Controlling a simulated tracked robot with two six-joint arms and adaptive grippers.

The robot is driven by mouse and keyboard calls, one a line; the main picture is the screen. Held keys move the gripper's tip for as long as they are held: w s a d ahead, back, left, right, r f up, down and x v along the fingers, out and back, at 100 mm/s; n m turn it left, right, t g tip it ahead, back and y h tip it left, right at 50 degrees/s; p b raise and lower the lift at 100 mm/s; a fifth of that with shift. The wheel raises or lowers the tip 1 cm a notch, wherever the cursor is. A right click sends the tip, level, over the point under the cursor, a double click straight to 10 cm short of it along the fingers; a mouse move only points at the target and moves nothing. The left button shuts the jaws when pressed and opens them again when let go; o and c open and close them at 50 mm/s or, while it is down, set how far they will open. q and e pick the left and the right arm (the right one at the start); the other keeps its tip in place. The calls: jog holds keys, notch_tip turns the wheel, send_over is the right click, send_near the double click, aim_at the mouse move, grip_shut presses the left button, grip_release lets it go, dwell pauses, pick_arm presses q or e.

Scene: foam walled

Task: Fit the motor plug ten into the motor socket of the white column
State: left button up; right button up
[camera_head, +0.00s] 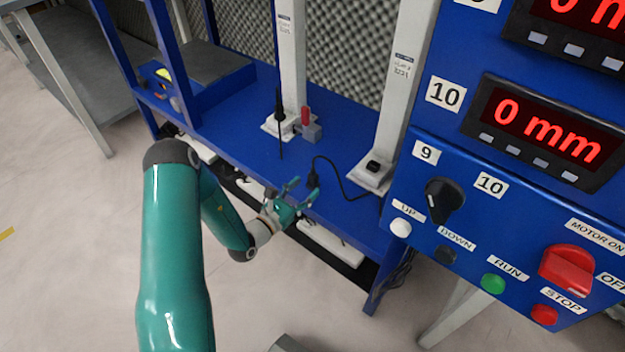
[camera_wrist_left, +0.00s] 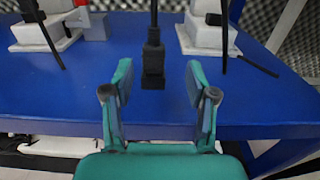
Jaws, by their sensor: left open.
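A black plug (camera_head: 313,177) with a black cable is at the front part of the blue bench. The cable curves right toward the base of the right white column (camera_head: 400,90). That base has a black socket-like part (camera_head: 374,166) on top. My left gripper (camera_head: 302,191) is open at the bench's front edge, with its fingers pointing at the plug. In the left wrist view the plug (camera_wrist_left: 153,62) lies straight ahead, between and just beyond the open fingers (camera_wrist_left: 157,82); no contact shows. Its number cannot be read. My right gripper is not in view.
A left white column (camera_head: 291,50) has a black plug or cable (camera_head: 280,110) upright at its base, beside a grey block with a red part (camera_head: 306,118). A blue control panel (camera_head: 510,200) with displays reading 0 mm stands at right.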

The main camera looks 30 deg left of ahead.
aim_at(310, 178)
pick_arm(q)
jog(key=shift+w+a+r+b, duration=0.1)
jog(key=shift+w+b, duration=0.35)
jog(key=shift+w, duration=0.9)
jog(key=shift+w+a+r+b, duration=0.1)
jog(key=shift+w+b, duration=0.35)
jog(key=shift+w, duration=0.9)
grip_shut()
